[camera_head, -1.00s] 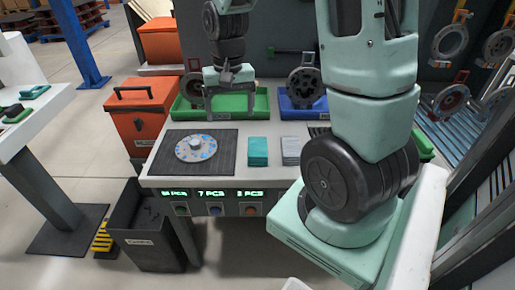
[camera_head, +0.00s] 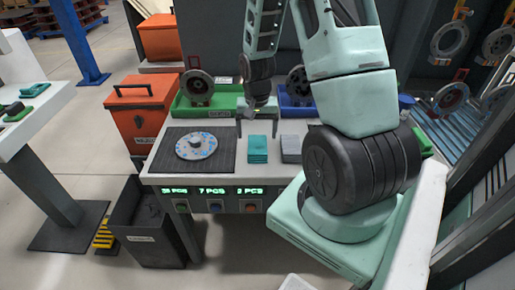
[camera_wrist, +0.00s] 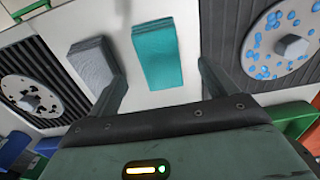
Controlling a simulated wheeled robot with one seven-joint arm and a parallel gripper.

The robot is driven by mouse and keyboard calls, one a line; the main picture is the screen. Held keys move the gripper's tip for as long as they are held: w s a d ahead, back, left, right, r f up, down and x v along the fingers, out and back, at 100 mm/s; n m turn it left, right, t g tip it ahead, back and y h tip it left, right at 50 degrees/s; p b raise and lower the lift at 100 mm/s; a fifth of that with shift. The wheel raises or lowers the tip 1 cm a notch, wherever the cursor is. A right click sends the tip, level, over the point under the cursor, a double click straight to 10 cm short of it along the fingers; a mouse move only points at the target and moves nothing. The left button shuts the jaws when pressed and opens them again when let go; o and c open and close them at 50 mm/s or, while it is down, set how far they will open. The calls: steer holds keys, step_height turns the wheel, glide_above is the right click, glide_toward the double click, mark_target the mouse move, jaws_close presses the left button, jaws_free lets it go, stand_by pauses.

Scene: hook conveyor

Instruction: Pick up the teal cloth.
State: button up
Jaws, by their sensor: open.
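The teal cloth (camera_head: 257,149) lies folded in a stack on the white tabletop, between a black mat and a grey folded cloth (camera_head: 291,148). The wrist view shows the teal cloth (camera_wrist: 157,54) ahead of my gripper (camera_wrist: 160,85), between the lines of its two fingers but beyond their tips. My gripper (camera_head: 257,122) is open and empty. In the head view it hangs just behind and above the teal cloth, seen almost edge-on. The grey cloth (camera_wrist: 90,63) lies near the left finger in the wrist view.
A blue-spotted disc (camera_head: 196,146) lies on the black mat (camera_head: 170,165) left of the cloth. Green (camera_head: 180,110) and blue (camera_head: 296,113) bins holding round parts stand behind. An orange box (camera_head: 143,110) stands to the left.

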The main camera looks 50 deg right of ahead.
mark_target(257, 145)
steer(key=shift+d+f+p, duration=0.1)
steer(key=shift+f+p, duration=0.25)
steer(key=shift+f, duration=2.45)
steer(key=c, duration=1.1)
